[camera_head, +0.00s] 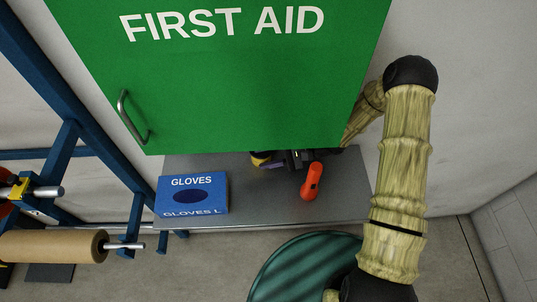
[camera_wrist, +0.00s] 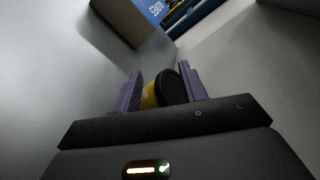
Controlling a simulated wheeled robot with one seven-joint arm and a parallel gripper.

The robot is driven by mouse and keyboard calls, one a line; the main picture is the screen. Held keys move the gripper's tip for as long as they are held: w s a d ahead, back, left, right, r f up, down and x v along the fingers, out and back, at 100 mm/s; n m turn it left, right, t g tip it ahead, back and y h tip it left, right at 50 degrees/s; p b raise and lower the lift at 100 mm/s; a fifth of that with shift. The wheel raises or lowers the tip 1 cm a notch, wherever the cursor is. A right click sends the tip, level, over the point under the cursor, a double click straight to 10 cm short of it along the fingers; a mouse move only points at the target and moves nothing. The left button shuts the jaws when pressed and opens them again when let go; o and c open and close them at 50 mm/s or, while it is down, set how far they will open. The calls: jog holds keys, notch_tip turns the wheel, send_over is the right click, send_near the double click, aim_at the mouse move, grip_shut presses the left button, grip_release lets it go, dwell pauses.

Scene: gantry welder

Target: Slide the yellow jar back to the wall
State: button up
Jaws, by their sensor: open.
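The yellow jar (camera_wrist: 150,97) with a black lid (camera_wrist: 170,88) shows in the wrist view, between the two purple fingers of my gripper (camera_wrist: 160,86). The fingers are apart, and I cannot tell whether either one touches the jar. In the head view, a small yellow part of the jar (camera_head: 259,159) shows at the shelf's back, just under the cabinet's lower edge. My gripper (camera_head: 272,164) is there too, partly hidden by the cabinet. The gap between jar and wall is hidden in the head view.
A green first aid cabinet (camera_head: 230,80) overhangs the grey shelf (camera_head: 265,213). A blue gloves box (camera_head: 192,194) stands on the left, and an orange-red object (camera_head: 312,181) lies near my gripper. The shelf's front right is clear. Blue framing (camera_head: 70,120) stands left.

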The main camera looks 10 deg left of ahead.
grip_shut()
